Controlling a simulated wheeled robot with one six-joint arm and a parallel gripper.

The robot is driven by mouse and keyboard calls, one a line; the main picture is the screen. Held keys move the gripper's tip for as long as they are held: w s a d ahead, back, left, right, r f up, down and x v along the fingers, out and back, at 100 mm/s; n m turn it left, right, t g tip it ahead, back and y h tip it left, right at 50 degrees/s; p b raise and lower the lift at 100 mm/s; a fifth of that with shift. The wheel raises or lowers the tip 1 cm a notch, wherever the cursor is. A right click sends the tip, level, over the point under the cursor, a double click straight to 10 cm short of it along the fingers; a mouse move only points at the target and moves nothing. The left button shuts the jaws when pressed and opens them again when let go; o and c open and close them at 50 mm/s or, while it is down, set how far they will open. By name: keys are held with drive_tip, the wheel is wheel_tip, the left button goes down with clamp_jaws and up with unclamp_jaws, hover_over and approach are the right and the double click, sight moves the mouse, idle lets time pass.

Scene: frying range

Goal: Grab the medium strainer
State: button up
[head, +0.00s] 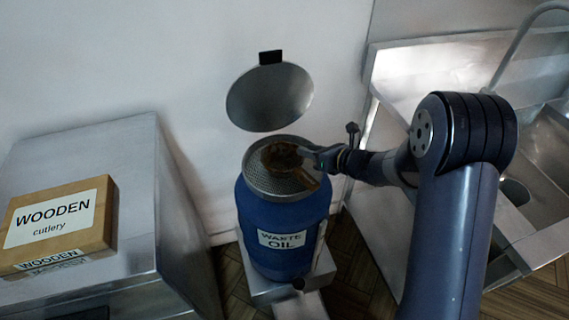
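A grey mesh strainer (262,181) sits in the top of the blue waste oil drum (262,225). A dark brown, round item (280,156) lies in or just over the mesh; I cannot tell what it is. My gripper (308,153) reaches in from the right over the strainer's right rim, right beside the brown item. The fingers are small and dark here, so I cannot tell whether they are open or shut, or touching anything. No size marking shows on the strainer.
A round metal disc (270,98) with a black tab is against the wall behind the drum. The drum stands on a pale base (270,290). A metal cabinet with a wooden cutlery box (60,225) is at left. A metal sink unit (530,150) is at right.

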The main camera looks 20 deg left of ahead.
sight(281, 159)
drive_tip(key=shift+p+x, duration=0.55)
drive_tip(key=shift+x, duration=2.1)
drive_tip(key=shift+f, duration=0.1)
drive_tip(key=shift+c, duration=0.4)
clamp_jaws()
